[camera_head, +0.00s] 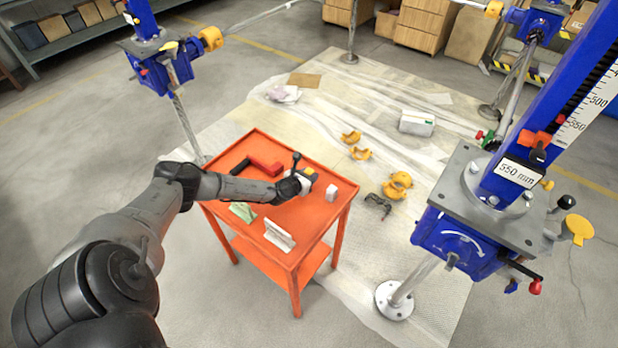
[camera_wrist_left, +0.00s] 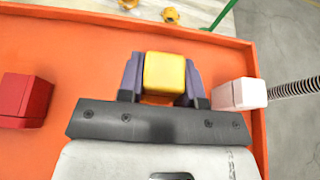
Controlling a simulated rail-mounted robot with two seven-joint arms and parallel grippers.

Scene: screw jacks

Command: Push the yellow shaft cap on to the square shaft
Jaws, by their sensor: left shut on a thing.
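My left gripper (camera_head: 303,180) is over the orange cart, at its right-hand part. It is shut on the yellow shaft cap (camera_wrist_left: 165,73). In the left wrist view the cap is a yellow block between the two fingers (camera_wrist_left: 162,82), above the orange cart top. In the head view only a small bit of yellow shows at the fingertips. The near blue screw jack (camera_head: 462,240) stands at the right, well apart from the gripper. A short grey shaft stub (camera_head: 452,261) sticks out of its front; I cannot tell whether it is square. My right gripper is not in view.
In the left wrist view the white block (camera_wrist_left: 239,94) sits close right of the fingers. Yellow parts (camera_head: 397,186) lie on the floor sheet.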

